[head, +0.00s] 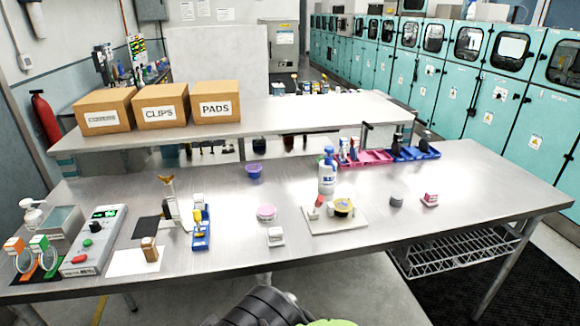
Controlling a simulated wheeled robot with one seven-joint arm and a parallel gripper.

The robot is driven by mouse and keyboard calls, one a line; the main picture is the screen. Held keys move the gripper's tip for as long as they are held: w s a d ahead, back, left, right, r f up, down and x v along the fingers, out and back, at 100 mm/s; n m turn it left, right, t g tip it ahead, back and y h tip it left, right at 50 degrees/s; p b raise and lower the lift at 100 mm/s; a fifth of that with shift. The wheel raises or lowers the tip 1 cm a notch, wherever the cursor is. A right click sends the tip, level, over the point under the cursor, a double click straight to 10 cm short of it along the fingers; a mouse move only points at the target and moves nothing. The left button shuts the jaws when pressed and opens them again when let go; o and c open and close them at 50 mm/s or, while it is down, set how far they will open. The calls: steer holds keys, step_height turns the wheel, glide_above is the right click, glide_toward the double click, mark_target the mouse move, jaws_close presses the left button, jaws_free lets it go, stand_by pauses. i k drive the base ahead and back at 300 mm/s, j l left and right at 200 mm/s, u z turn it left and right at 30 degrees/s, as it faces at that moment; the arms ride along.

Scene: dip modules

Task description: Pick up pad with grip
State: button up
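No item is clearly recognisable as the pad with grip at this size. A small brown block (150,249) with a pale lower part stands upright on a white sheet (128,263) at the left front of the near table. A flat black pad (146,230) lies just behind that sheet. A small white block (275,237) and a round pink item (266,212) sit near the table's middle. My gripper is not in view.
A grey control box (95,241) stands left of the sheet. A stand (178,205) and a blue tray (201,230) are to its right. A white bottle (327,177) stands behind a pale board (352,222). The right end of the steel table (490,190) is clear.

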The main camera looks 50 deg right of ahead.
mark_target(430, 199)
steer(key=z, duration=2.9)
steer(key=u, duration=1.45)
steer(key=z, duration=0.95)
steer(key=i+l+u, duration=1.05)
steer(key=l+u, duration=0.35)
steer(key=l, duration=0.15)
steer(key=i, duration=0.05)
